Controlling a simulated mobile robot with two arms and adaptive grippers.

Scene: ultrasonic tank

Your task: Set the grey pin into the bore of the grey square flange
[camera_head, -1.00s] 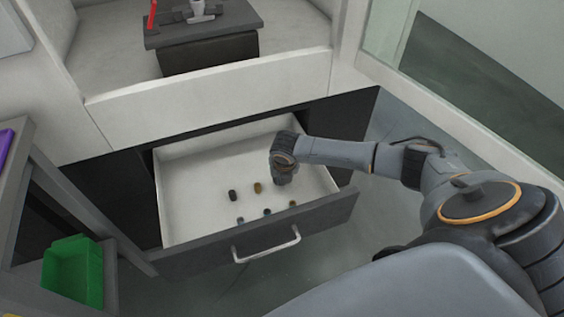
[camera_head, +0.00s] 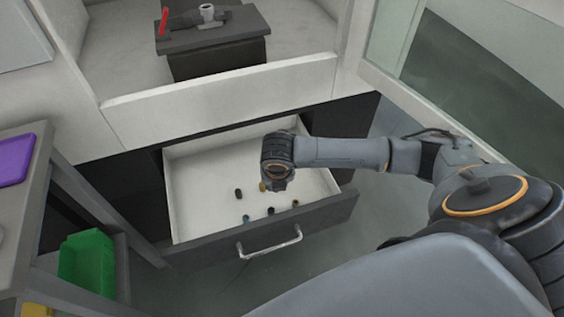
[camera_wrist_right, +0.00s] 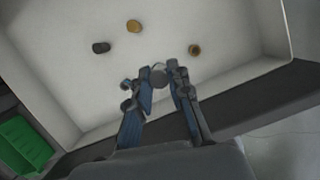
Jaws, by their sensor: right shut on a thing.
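My right gripper (camera_head: 277,184) is over the open drawer, pointing down. In the right wrist view its two fingers (camera_wrist_right: 160,82) are closed around a small grey round-ended piece (camera_wrist_right: 158,74), which looks like the grey pin. In the head view that piece is hidden by the gripper. A light grey piece with a round opening (camera_head: 207,10) stands on the dark platform at the top; it is too small to tell whether it is the square flange. My left gripper is not in view.
The white drawer (camera_head: 200,160) holds a dark cylinder (camera_head: 238,194), a brass-coloured one (camera_head: 263,187) and several others near its front wall. The drawer handle (camera_head: 270,245) faces forward. A red object (camera_head: 164,21) stands on the platform. A green bin (camera_head: 87,262) is at the left.

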